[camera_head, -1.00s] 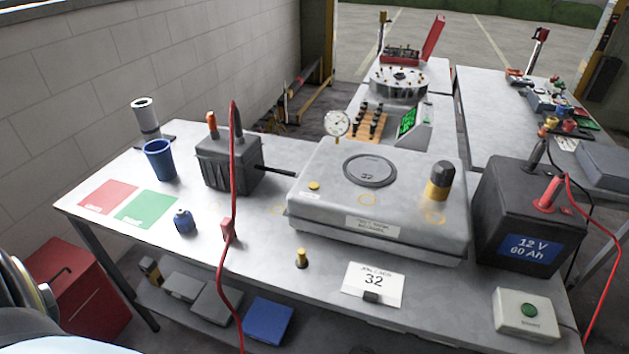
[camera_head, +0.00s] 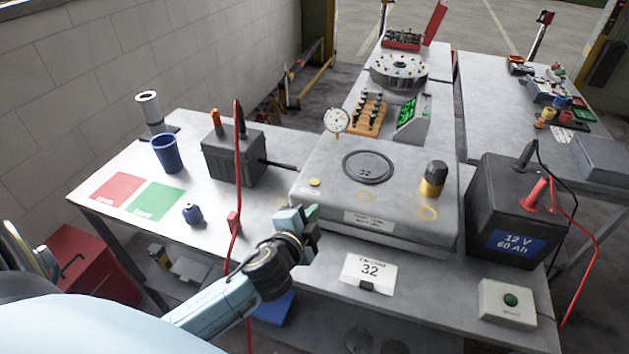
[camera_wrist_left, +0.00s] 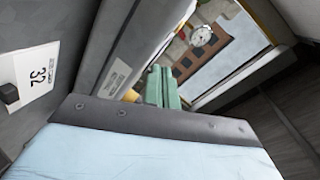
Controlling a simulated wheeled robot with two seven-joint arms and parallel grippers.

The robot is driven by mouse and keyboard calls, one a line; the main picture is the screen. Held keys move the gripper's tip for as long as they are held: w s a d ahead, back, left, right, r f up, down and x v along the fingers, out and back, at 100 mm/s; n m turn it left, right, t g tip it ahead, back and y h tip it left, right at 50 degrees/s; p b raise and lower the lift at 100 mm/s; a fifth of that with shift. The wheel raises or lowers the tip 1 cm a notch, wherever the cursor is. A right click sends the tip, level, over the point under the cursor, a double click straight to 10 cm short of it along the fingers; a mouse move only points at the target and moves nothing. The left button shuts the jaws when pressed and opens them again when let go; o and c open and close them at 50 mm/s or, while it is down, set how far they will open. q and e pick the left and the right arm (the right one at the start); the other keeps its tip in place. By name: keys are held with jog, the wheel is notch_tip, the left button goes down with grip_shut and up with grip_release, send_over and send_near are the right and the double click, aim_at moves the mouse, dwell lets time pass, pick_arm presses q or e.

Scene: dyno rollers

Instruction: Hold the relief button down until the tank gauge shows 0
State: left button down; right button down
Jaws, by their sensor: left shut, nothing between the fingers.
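A round white gauge (camera_head: 336,121) with a dial stands behind the grey tank-like housing (camera_head: 400,220); its reading is too small to tell. It also shows in the wrist view (camera_wrist_left: 200,35). A small yellow button (camera_head: 314,182) sits on the housing's front left corner. A box with a green button (camera_head: 510,300) stands at the table's front right; its label is unreadable, so I cannot tell which is the relief button. My left gripper (camera_head: 303,214) is shut and empty by the housing's front left edge, below the yellow button in the picture. Its green fingers (camera_wrist_left: 162,88) show in the wrist view.
A card reading 32 (camera_head: 368,272) stands right of my left arm. A black 12 V battery (camera_head: 513,215) stands right of the housing. A red cable (camera_head: 238,165) hangs left of my gripper. A blue cup (camera_head: 166,153) and coloured mats stand further left.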

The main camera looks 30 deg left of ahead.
pick_arm(q)
jog(key=w+d+r+m+t+h, duration=0.4)
jog(key=w+r+m+h, duration=0.15)
jog(key=r+m, duration=0.5)
jog(key=m+g+y+p, duration=0.15)
jog(key=m+g, duration=0.85)
jog(key=m, duration=1.6)
send_over(311, 183)
jog(key=shift+r+n, duration=0.1)
jog(key=shift+n, duration=0.15)
notch_tip(311, 183, down, 8)
jog(key=b, duration=0.4)
jog(key=shift+b, duration=0.4)
jog(key=shift+f+b, duration=0.3)
jog(key=shift+f, duration=0.15)
